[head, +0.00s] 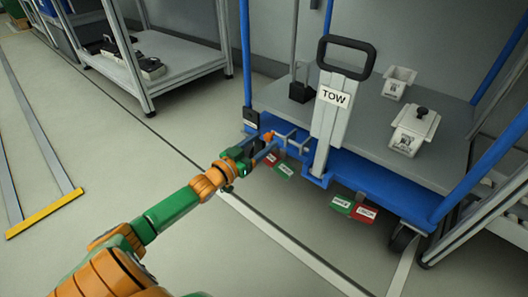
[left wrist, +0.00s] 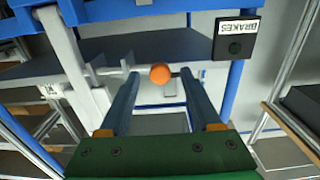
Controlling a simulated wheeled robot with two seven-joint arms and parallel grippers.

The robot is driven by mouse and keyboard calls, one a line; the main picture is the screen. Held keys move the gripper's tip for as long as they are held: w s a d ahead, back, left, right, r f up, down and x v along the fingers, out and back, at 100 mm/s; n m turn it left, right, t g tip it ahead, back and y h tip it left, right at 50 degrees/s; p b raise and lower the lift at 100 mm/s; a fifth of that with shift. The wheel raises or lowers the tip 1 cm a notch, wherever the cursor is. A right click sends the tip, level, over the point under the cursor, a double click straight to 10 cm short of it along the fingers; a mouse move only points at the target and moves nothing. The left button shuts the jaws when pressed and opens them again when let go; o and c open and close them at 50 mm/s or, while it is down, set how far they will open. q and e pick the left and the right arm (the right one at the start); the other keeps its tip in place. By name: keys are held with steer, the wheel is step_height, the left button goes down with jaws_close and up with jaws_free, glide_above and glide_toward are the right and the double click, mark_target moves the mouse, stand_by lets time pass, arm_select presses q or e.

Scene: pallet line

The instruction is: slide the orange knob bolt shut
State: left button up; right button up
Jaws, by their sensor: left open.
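The orange knob (head: 268,136) sits at the front left of the blue cart, beside a grey bolt bar (head: 291,138). In the left wrist view the round orange knob (left wrist: 160,73) shows between the tips of my left gripper's two fingers, with a gap on each side. My left gripper (head: 265,151) is open and reaches in at the knob from the front left. No contact with the knob shows. The gripper partly hides the bolt in the head view. My right gripper is not in view.
The cart's upright TOW handle (head: 335,105) stands right of the bolt. A dark BRAKES box (left wrist: 235,38) is on the cart's left post. Red and green tags (head: 355,209) hang below the blue edge. White containers (head: 414,130) stand on the deck.

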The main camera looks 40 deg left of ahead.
arm_select(q)
steer(key=shift+w, duration=0.3)
jaws_close()
stand_by(1.2)
